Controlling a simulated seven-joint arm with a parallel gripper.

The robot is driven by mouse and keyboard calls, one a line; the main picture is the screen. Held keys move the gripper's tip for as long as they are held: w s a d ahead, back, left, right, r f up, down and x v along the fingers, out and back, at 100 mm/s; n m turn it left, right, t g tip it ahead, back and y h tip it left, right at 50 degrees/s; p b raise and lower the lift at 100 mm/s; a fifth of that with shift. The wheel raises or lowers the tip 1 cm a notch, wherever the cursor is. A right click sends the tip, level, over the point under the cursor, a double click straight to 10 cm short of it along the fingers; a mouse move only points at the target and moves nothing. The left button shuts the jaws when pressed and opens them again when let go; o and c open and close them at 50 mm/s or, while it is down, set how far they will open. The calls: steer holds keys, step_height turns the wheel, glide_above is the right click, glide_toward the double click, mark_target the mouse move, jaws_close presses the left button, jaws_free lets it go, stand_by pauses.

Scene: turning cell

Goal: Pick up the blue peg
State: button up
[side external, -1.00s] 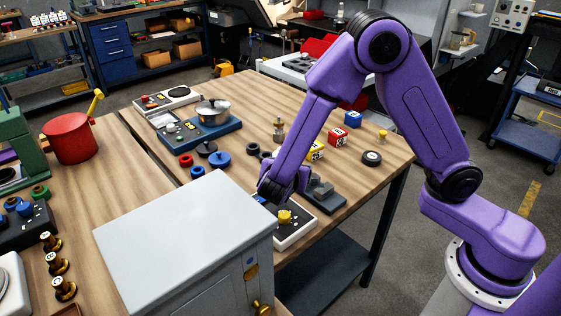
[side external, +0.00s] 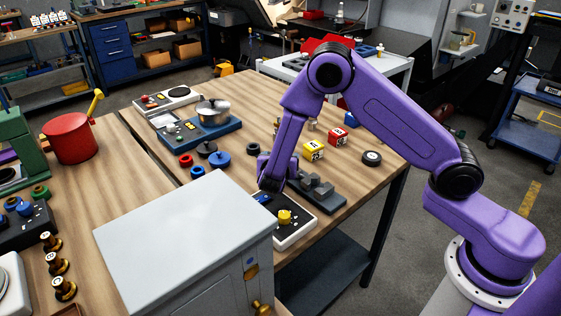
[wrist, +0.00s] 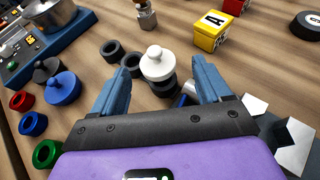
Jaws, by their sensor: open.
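A blue round piece with a knob on top (side external: 221,160) stands on the wooden table, left of my gripper; it is the likeliest blue peg, though I cannot be sure. It also shows in the wrist view (wrist: 62,88), outside the left finger. My gripper (side external: 268,186) is low over the table by the small tray. In the wrist view my gripper (wrist: 158,85) is open, with its blue fingers apart. A white knobbed piece (wrist: 157,62) shows between and beyond the fingertips, with a dark ring-like part under it. I cannot tell whether the fingers touch anything.
A dark knobbed piece (wrist: 46,70) stands beside the blue one. A yellow block (side external: 313,150) and a grey cabinet (side external: 180,240) flank the area. A steel pot (side external: 213,111) stands behind.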

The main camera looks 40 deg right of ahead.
steer(key=shift+x, duration=3)
steer(key=shift+a+f, duration=0.1)
steer(key=shift+f, duration=0.05)
steer(key=c, duration=1.3)
